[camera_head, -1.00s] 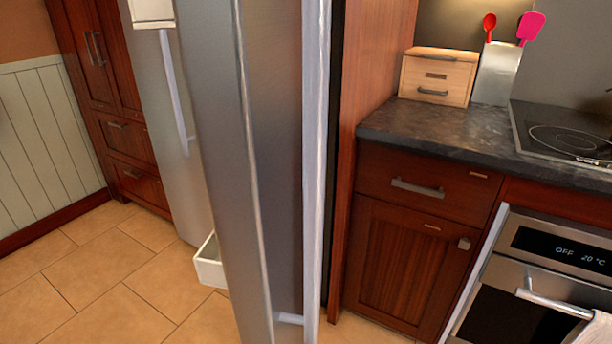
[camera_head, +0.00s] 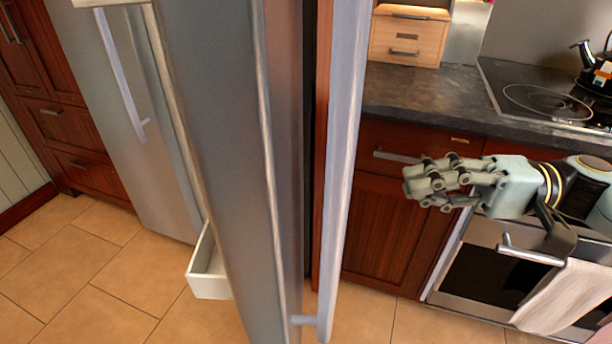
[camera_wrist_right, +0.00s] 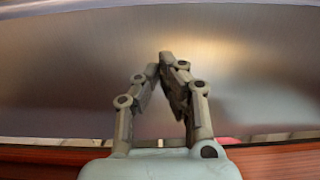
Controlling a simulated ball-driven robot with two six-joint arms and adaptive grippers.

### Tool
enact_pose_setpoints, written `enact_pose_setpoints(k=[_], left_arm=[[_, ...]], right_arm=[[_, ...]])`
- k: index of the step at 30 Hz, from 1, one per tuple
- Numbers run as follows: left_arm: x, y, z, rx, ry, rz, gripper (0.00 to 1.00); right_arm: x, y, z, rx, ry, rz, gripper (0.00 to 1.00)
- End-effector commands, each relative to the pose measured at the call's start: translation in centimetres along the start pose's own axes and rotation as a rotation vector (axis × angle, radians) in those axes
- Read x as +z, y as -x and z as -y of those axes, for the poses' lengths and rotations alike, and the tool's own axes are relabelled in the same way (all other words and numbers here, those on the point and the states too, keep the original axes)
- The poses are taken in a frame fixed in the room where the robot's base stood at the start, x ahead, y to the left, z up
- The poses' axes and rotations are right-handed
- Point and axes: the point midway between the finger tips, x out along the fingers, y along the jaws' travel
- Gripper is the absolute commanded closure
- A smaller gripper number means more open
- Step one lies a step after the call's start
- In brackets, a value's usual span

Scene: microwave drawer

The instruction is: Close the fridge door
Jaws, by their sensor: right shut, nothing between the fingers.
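The fridge door (camera_head: 225,180) stands open as a tall brushed-metal panel, edge-on, in the middle of the head view. Its long pale vertical handle (camera_head: 340,150) is on the panel's right side. A second metal door (camera_head: 150,140) with its own handle (camera_head: 122,85) shows further left. My right gripper (camera_head: 418,182) is right of the handle, apart from it in the picture, with its fingers pointing left. In the right wrist view, its fingertips (camera_wrist_right: 164,62) meet with nothing between them, in front of a brushed-metal surface (camera_wrist_right: 70,70). My left gripper is out of view.
A white drawer or bin (camera_head: 210,275) sticks out low behind the door. On the right are wooden cabinets (camera_head: 385,235), a dark counter (camera_head: 420,95), a cooktop with a kettle (camera_head: 597,72), and an oven with a towel (camera_head: 560,300). Tiled floor (camera_head: 70,270) is clear at left.

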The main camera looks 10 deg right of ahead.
Motion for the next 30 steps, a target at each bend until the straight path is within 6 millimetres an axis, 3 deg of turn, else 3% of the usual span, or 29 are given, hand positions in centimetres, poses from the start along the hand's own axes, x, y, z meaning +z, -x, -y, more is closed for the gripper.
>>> enact_pose_setpoints(k=[5, 18, 24, 30], left_arm=[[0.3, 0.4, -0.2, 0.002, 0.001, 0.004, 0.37], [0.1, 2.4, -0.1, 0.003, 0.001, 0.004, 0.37], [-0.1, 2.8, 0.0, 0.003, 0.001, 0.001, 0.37], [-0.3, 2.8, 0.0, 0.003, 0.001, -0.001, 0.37]], right_arm=[[-0.1, -2.4, 0.3, -0.007, 0.003, -0.003, 1.00], [-0.2, -11.3, 0.3, -0.005, -0.001, -0.005, 1.00], [-0.2, -13.3, 0.1, -0.002, 0.000, -0.005, 1.00], [-0.2, -13.8, -0.1, 0.000, 0.000, -0.004, 1.00]])
